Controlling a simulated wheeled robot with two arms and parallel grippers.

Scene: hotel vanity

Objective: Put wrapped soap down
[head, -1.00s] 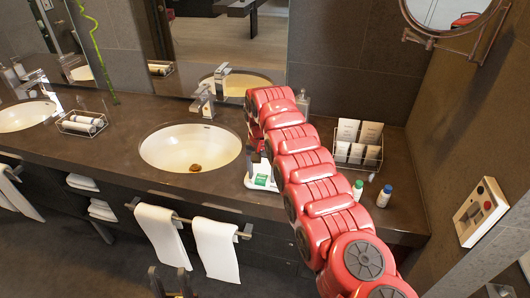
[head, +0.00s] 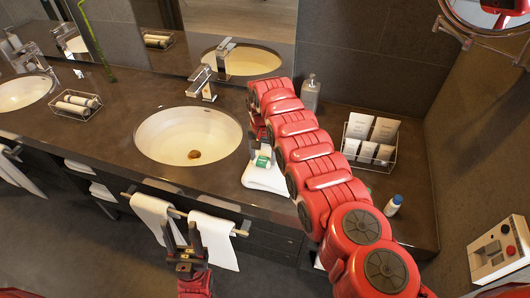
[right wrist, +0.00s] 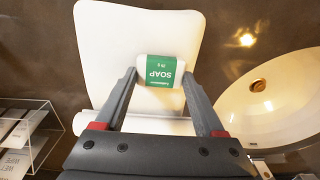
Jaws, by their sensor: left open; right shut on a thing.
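The wrapped soap is a small white bar with a green label; it shows in the head view (head: 264,160) and in the right wrist view (right wrist: 160,70). My right gripper (right wrist: 160,76) is shut on the soap, one finger at each end. The soap is over a folded white cloth (right wrist: 135,30) on the counter; whether it touches the cloth I cannot tell. The cloth also shows in the head view (head: 266,182), partly hidden by my right arm. My left gripper (head: 184,228) is open and empty, low in front of the counter by the hanging towels.
A sink (head: 190,138) lies left of the cloth, with a tap (head: 203,85) behind it. A wire rack of packets (head: 370,143) and a small blue-capped bottle (head: 394,205) stand to the right. A soap dispenser (head: 311,95) stands behind my right arm. White towels (head: 215,238) hang in front.

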